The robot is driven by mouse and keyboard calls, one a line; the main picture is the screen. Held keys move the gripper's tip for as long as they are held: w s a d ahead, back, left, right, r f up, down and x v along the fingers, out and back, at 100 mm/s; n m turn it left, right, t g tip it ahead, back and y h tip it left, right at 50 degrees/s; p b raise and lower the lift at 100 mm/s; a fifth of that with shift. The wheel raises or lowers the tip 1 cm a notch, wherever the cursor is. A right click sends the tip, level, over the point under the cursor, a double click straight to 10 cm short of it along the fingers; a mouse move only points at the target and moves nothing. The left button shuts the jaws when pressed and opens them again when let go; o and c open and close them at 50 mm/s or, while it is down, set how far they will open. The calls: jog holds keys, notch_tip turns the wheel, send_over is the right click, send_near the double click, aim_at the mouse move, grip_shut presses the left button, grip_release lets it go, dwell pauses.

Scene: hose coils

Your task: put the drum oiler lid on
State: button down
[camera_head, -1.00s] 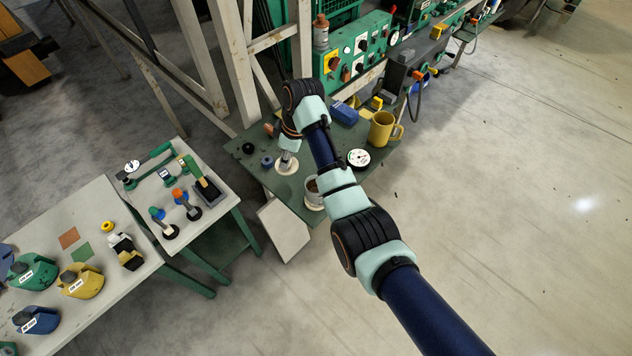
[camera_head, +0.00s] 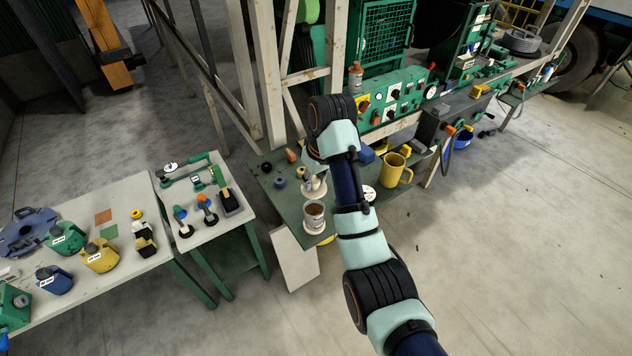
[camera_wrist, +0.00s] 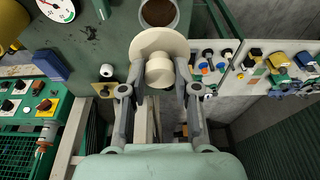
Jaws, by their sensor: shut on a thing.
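The lid is a cream disc with a round knob (camera_wrist: 158,46). My gripper (camera_wrist: 160,74) is shut on its knob, one finger on each side. In the head view the lid (camera_head: 313,192) shows under my gripper (camera_head: 314,180), just behind an open cream pot with brown contents, which looks like the drum oiler (camera_head: 315,224). The pot's open mouth (camera_wrist: 158,13) is at the top edge of the wrist view, partly cut off, beyond the lid. The lid is beside the mouth, not over it; its height above the table is hard to tell.
The pot stands on a green table (camera_head: 290,208). A yellow mug (camera_head: 396,170) and a white dial (camera_head: 369,193) are to its right. Small round parts (camera_head: 279,183) lie to its left. A green control panel (camera_head: 395,105) stands behind.

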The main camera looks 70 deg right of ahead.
jog(key=shift+s+a+b+x, duration=0.1)
jog(key=shift+s+b+x, duration=0.1)
jog(key=shift+x, duration=0.8)
jog(key=shift+s+a+b+x, duration=0.1)
jog(key=shift+s+a+x, duration=0.1)
jog(key=shift+x, duration=0.8)
jog(key=shift+s+a+b+x, duration=0.1)
jog(key=shift+s+x, duration=0.1)
jog(key=shift+x, duration=0.8)
jog(key=shift+s+x, duration=0.25)
jog(key=shift+x, duration=0.85)
jog(key=shift+a, duration=0.1)
jog(key=c, duration=0.8)
grip_release()
jog(key=shift+o, duration=0.2)
